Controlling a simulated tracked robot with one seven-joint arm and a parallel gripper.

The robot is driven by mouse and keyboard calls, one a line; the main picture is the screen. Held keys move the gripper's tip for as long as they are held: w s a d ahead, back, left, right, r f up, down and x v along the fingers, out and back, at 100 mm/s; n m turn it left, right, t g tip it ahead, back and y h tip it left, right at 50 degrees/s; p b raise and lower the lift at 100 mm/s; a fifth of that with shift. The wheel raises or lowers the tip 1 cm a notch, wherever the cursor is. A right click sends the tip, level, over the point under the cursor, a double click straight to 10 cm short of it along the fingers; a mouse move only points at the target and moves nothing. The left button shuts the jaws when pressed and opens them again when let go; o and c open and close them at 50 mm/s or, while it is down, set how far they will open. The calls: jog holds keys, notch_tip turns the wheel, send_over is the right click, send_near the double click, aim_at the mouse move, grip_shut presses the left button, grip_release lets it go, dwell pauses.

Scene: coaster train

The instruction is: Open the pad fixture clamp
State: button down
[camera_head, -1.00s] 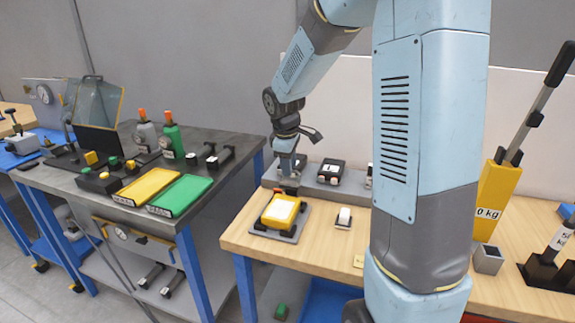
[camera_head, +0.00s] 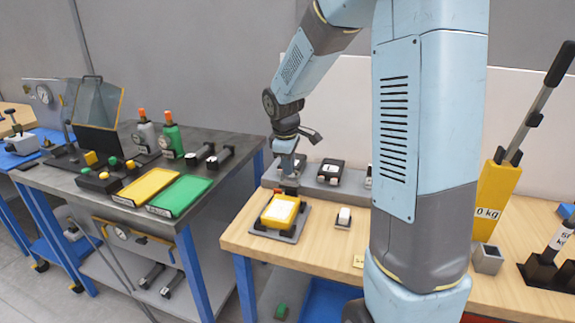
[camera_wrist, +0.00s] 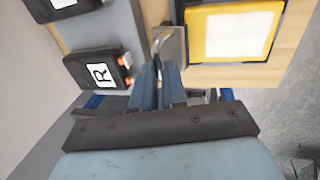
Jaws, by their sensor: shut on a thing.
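The pad fixture (camera_head: 281,211) is a yellow block with a white pad on top, set on a grey plate near the wooden table's left edge. It also shows at the upper right in the wrist view (camera_wrist: 233,30). The clamp (camera_wrist: 172,42) is a grey metal piece with a bent lever beside the yellow block. My gripper (camera_wrist: 158,70) is shut on the clamp lever, at the back edge of the fixture. In the head view my gripper (camera_head: 288,183) is small, and the clamp's exact angle is hard to tell there.
Black modules, one marked R (camera_wrist: 98,70), sit on a grey strip just left of my gripper in the wrist view. A small white-topped part (camera_head: 344,216) stands right of the fixture. A dark bench (camera_head: 90,185) with yellow and green trays stands to the left.

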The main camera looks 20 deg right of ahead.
jog(key=shift+w+d+r+g+y, duration=0.15)
jog(key=shift+w+d+g+y, duration=0.35)
jog(key=shift+w+g+y, duration=0.15)
jog(key=w+g+y, duration=0.1)
jog(key=w+d+g+y, duration=0.1)
jog(key=g, duration=0.1)
jog(key=w+d+f+g+y, duration=0.1)
jog(key=g, duration=0.1)
jog(key=shift+w+d+y, duration=0.15)
jog(key=shift+y, duration=0.1)
jog(key=shift+w+d+f+g+y, duration=0.3)
jog(key=shift+g+y, duration=0.1)
jog(key=shift+g, duration=0.25)
jog(key=shift+w+d+f+g+y, duration=0.15)
jog(key=shift+w+g+y, duration=0.2)
jog(key=shift+g, duration=0.25)
jog(key=c, duration=1.2)
grip_release()
